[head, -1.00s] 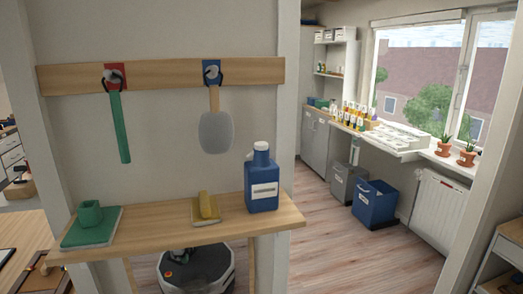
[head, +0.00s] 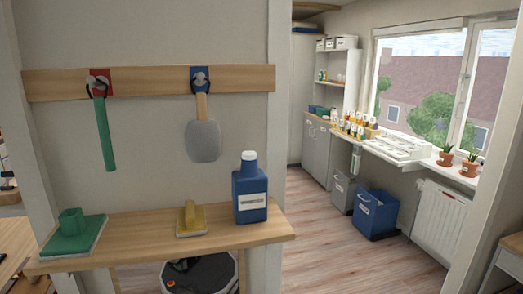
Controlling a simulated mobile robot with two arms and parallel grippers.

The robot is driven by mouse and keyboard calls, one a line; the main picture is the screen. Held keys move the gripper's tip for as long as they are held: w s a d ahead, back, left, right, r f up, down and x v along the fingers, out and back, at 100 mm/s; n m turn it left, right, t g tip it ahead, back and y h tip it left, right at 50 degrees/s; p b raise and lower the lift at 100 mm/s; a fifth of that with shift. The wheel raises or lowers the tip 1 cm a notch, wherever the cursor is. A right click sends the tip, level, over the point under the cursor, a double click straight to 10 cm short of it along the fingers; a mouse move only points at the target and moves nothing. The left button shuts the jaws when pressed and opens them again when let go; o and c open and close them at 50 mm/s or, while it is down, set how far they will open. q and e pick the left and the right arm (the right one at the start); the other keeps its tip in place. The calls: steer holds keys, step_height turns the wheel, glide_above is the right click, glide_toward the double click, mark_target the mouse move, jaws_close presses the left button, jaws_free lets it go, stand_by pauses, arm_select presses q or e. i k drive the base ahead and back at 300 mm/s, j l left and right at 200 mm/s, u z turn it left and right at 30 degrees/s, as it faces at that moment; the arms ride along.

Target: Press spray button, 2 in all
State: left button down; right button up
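Neither of my grippers is in view. No spray button can be made out for sure. A blue bottle (head: 250,192) with a white label and a whitish top stands upright at the right end of a wooden shelf (head: 150,245). Several small bottles (head: 352,124) with yellow and orange parts stand in a row on the far counter by the window. They are too small to tell whether any has a spray head. A pale green and white bottle-like thing (head: 357,160) shows at the counter's front edge.
A green block (head: 74,232) and a yellow-handled tool (head: 190,218) lie on the shelf. A green tool (head: 105,133) and a grey paddle (head: 203,141) hang above. A dark round object (head: 200,275) is underneath. Bins, including a blue one (head: 377,216), stand beyond open wooden floor.

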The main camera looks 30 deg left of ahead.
mark_target(248, 155)
steer(key=i+l, duration=0.85)
steer(key=i, duration=0.25)
steer(key=u, duration=1.2)
